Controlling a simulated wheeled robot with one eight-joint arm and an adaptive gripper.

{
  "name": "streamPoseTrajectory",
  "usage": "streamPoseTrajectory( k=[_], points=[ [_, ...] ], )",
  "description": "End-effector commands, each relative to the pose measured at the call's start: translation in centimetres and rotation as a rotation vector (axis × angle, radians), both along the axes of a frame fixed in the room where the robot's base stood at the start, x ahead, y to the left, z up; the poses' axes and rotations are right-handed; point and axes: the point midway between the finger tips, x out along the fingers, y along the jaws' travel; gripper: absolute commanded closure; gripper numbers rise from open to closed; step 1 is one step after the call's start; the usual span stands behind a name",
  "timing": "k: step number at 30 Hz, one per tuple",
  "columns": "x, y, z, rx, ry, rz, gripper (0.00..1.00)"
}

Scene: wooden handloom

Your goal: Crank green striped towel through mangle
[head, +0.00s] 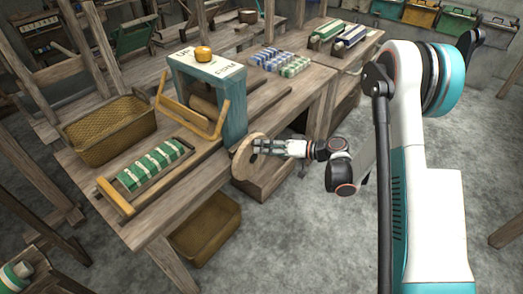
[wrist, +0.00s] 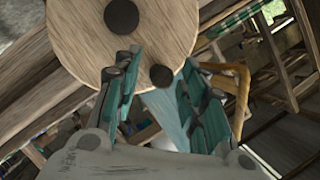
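The green striped towel (head: 155,165) lies folded in a wooden tray (head: 122,202) at the front of the bench, before the mangle. The mangle (head: 234,110) has a blue-grey frame, wooden rollers (head: 202,108) and a yellow knob (head: 203,53) on top. Its round wooden crank wheel (head: 239,168) is on the right side; the wrist view shows the wheel (wrist: 85,35) with a dark hub (wrist: 122,17) and a dark handle knob (wrist: 161,76). My gripper (head: 262,146) is at the wheel. In the wrist view my gripper (wrist: 157,65) is open, with the knob between its spread fingers; contact is unclear.
A wicker basket (head: 108,130) stands on the bench left of the mangle; another basket (head: 205,232) is below. Blue and green striped bundles (head: 280,62) lie behind the mangle. Wooden loom posts (head: 95,45) stand at left. The floor at right (head: 300,230) is clear.

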Motion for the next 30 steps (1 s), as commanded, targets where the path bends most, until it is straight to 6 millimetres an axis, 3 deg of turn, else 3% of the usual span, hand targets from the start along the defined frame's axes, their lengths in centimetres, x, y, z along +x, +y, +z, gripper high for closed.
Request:
streamPoseTrajectory(
  k=[6,15,20,30],
  points=[
    [0.6,1.4,-0.5,0.0,0.0,0.0,0.61],
    [0.7,1.6,-0.4,0.0,0.0,0.0,0.61],
    [0.6,1.6,-0.4,0.0,0.0,0.0,0.98],
    [1.2,1.5,-0.5,0.008,0.011,0.0,1.0]
  ],
)
